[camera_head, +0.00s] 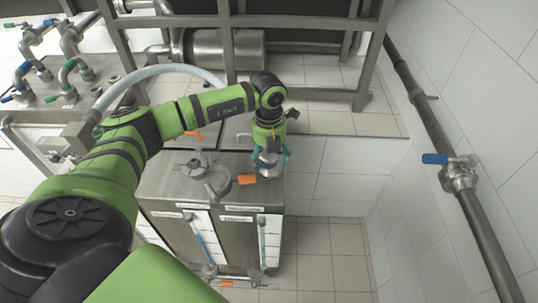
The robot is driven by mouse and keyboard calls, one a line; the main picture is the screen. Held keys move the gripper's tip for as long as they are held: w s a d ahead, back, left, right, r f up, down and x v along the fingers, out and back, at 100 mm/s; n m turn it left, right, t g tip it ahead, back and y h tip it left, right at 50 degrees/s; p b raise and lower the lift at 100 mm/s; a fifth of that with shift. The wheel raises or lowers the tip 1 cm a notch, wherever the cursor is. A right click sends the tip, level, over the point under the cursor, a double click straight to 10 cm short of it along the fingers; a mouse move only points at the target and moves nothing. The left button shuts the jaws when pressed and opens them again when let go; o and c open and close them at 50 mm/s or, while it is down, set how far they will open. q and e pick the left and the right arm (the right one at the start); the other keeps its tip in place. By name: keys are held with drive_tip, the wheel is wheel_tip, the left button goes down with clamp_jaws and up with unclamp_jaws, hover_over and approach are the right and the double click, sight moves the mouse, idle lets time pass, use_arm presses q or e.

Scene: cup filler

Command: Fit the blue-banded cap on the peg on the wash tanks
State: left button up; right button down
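My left gripper (270,160) points down over the right end of the steel wash tanks (165,185). Its teal fingers are spread around a small round grey metal piece with a bluish tint. This piece (267,164) may be the blue-banded cap or a fitting on the tank top; I cannot tell which, nor whether the fingers are clamped on it. My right gripper is not in view.
Two round lids (194,168) (217,181) sit on the tank top left of the gripper. Sight tubes (262,240) run down the front. A steel frame (230,45) stands behind. A wall pipe with a blue-handled valve (458,175) is at right. The tiled floor right of the tanks is clear.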

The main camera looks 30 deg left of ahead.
use_arm(q)
wheel_tip(320, 180, up, 12)
wheel_tip(320, 180, up, 5)
drive_tip(key=p, duration=0.4)
hover_over(269, 155)
idle(0.6)
drive_tip(key=shift+w, duration=0.1)
